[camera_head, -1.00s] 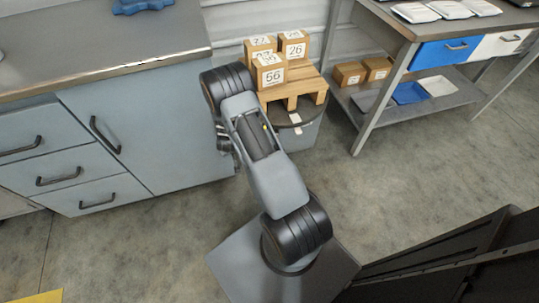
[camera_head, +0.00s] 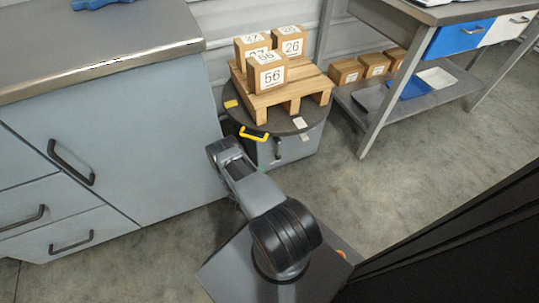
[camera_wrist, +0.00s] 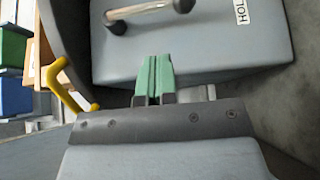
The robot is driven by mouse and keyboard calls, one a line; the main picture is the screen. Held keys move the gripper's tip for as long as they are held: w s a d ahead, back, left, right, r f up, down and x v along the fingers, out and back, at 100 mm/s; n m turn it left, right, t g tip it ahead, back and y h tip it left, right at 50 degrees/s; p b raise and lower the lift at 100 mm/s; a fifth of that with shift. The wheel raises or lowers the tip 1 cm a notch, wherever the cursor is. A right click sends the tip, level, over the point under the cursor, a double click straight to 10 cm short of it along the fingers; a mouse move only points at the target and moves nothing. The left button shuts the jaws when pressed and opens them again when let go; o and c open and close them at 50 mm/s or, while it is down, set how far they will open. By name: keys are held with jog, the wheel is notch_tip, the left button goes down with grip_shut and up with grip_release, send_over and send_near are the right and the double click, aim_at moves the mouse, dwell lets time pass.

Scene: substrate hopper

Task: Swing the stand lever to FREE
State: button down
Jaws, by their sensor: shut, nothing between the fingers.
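The stand (camera_head: 300,155) is a grey box under a dark round turntable (camera_head: 245,112). A dark lever (camera_head: 278,149) shows on its front face, hanging roughly downward. In the wrist view the lever (camera_wrist: 150,8) is a pale bar with black ends, lying across the grey face, partly cut off by the frame's top edge. A white label (camera_wrist: 242,12) reading "HOL", cut off, is to the right of the lever. My gripper (camera_wrist: 153,62) has green fingers pressed together with nothing between them; they appear apart from the lever.
A yellow handle (camera_head: 254,134) sticks out from the turntable's edge; it is left of my fingers in the wrist view (camera_wrist: 62,85). A wooden pallet (camera_head: 262,99) carries numbered boxes (camera_head: 268,73). A cabinet (camera_head: 120,130) stands left, a shelved bench (camera_head: 425,101) right.

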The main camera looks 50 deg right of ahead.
aim_at(279, 150)
jog(key=b+x, duration=0.3)
jog(key=x, duration=0.7)
dwell(0.3)
jog(key=shift+s, duration=0.15)
